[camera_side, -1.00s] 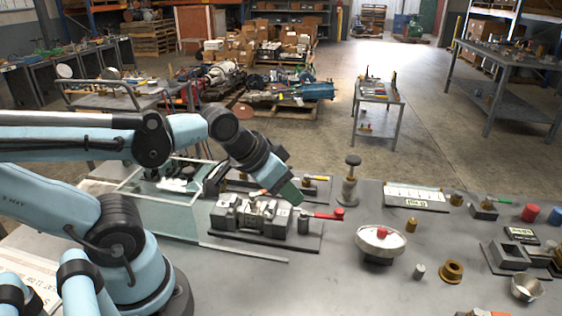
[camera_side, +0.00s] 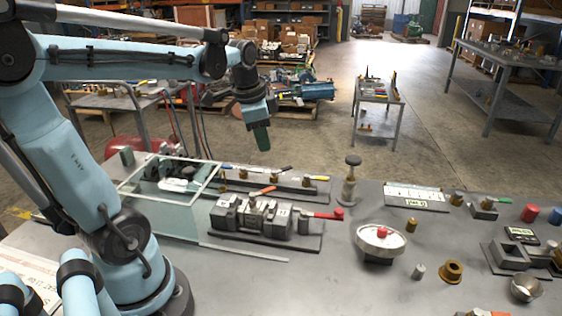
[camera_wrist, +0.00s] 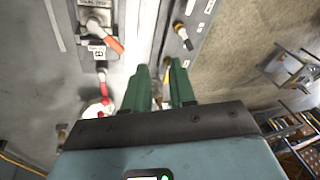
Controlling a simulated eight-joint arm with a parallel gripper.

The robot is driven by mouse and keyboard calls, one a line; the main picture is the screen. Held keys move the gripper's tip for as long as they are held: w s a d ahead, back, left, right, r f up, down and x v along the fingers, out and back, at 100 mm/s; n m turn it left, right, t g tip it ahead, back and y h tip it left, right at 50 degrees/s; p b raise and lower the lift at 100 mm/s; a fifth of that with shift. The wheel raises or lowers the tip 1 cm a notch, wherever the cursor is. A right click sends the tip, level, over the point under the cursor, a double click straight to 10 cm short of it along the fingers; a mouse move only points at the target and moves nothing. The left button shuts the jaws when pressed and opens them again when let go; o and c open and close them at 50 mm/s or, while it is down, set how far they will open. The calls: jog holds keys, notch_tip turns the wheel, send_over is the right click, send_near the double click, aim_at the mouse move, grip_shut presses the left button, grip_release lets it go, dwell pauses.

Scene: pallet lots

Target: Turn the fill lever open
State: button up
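My gripper (camera_side: 261,140) hangs above the back of the bench, pointing down, clear of everything. In the wrist view its two green fingers (camera_wrist: 161,88) stand apart with nothing between them. Several levers show; I cannot read which is the fill lever. A grey valve block (camera_side: 250,217) carries an orange-handled lever (camera_side: 262,190) on top and a red-handled lever (camera_side: 325,214) at its right end. In the wrist view an orange-red handle (camera_wrist: 112,42) lies left of the fingers.
A glass-sided tank (camera_side: 170,215) stands left of the valve block. Small metal parts and cups fill the bench's right side. The front middle is clear.

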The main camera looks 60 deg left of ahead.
jog(key=a+m+g, duration=0.2)
jog(key=a, duration=0.6)
jog(key=m+g+h, duration=0.1)
jog(key=m, duration=0.1)
send_near(226, 166)
notch_tip(226, 166, down, 8)
jog(key=shift+a+r, duration=0.15)
jog(key=shift+c, duration=0.3)
grip_shut()
